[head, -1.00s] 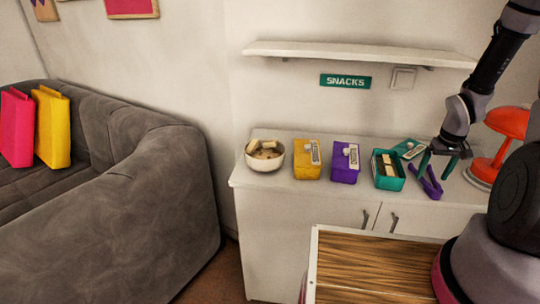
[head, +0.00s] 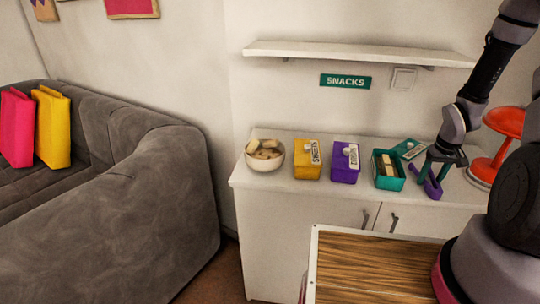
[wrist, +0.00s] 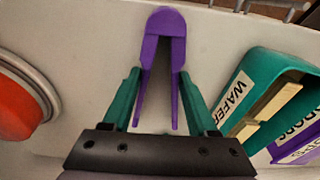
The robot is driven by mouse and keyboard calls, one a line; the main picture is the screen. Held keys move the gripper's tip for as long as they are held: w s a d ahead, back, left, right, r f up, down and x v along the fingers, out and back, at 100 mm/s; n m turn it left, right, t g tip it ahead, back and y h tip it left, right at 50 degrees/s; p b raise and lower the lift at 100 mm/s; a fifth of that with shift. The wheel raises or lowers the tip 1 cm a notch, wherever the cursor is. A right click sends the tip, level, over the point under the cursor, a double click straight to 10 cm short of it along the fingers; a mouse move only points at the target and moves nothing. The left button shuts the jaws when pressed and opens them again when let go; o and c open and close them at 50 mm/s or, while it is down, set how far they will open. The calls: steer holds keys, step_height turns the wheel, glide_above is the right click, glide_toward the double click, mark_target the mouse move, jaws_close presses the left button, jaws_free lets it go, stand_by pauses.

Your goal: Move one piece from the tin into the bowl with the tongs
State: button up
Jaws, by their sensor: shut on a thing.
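The purple tongs (head: 432,188) lie on the white cabinet top at its right. My gripper (head: 432,178) is over them, its green fingers shut on their two arms. In the wrist view the tongs (wrist: 164,22) sit between the fingertips, with their bend pointing away from my gripper. The open teal tin (head: 390,185) stands just left of the tongs and holds pale wafer pieces (head: 386,165). The tin also shows in the wrist view (wrist: 262,64), with a label beginning "WAFE". The cream bowl (head: 264,165) stands at the cabinet's left end with several pieces in it.
A teal lid (head: 411,148) lies behind the tin. A closed purple tin (head: 345,174) and a closed yellow tin (head: 307,171) stand between tin and bowl. A red lamp (head: 504,122) stands right of my gripper. A shelf (head: 350,50) hangs above.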

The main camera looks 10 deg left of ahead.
step_height(320, 180, up, 12)
stand_by(0.6)
stand_by(0.5)
